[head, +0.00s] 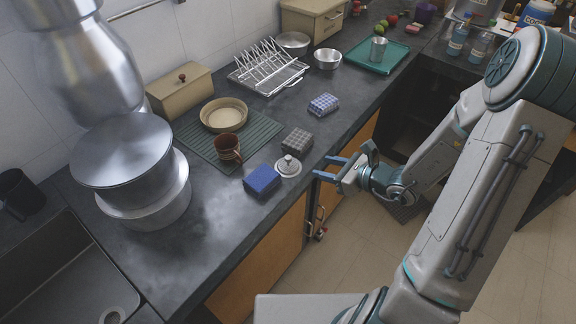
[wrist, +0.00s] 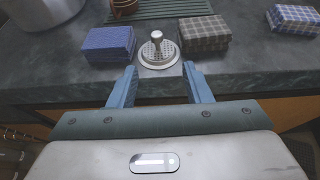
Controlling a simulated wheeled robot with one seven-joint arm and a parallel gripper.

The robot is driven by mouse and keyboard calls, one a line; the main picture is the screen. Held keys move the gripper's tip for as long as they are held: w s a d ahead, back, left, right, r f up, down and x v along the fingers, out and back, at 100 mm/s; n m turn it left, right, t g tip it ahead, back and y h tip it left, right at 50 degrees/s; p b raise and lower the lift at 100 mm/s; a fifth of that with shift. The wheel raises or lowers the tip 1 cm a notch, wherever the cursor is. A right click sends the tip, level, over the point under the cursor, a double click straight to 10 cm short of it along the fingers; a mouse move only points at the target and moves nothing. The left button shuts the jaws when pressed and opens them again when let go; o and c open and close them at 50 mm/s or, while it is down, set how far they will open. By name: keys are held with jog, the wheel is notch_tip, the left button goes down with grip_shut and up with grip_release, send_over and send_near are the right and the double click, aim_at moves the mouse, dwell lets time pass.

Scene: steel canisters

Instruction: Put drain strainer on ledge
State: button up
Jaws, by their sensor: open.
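The drain strainer (head: 288,166) is a small round metal disc with an upright knob. It lies flat on the dark counter (head: 225,225) near its front edge, between a blue sponge-like block and a grey checked one. In the wrist view the drain strainer (wrist: 158,53) is straight ahead, centred beyond the fingertips. My gripper (head: 324,167) is open and empty, just off the counter's front edge, and not touching the strainer. The wrist view shows the two blue fingers of my gripper (wrist: 159,69) spread apart. I cannot tell which surface is the ledge.
The blue block (head: 262,180) and grey checked block (head: 297,142) flank the strainer closely. A brown mug (head: 228,149) stands behind on a green mat (head: 195,140). Large pots (head: 150,211) stand left, beside a sink. A dish rack (head: 268,83) and green tray (head: 376,64) are farther back.

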aim_at(291, 160)
jog(key=x, duration=0.8)
jog(key=shift+s+p+x, duration=0.2)
jog(key=shift+p+x, duration=0.35)
jog(key=shift+x, duration=2.25)
jog(key=shift+a, duration=0.15)
grip_shut()
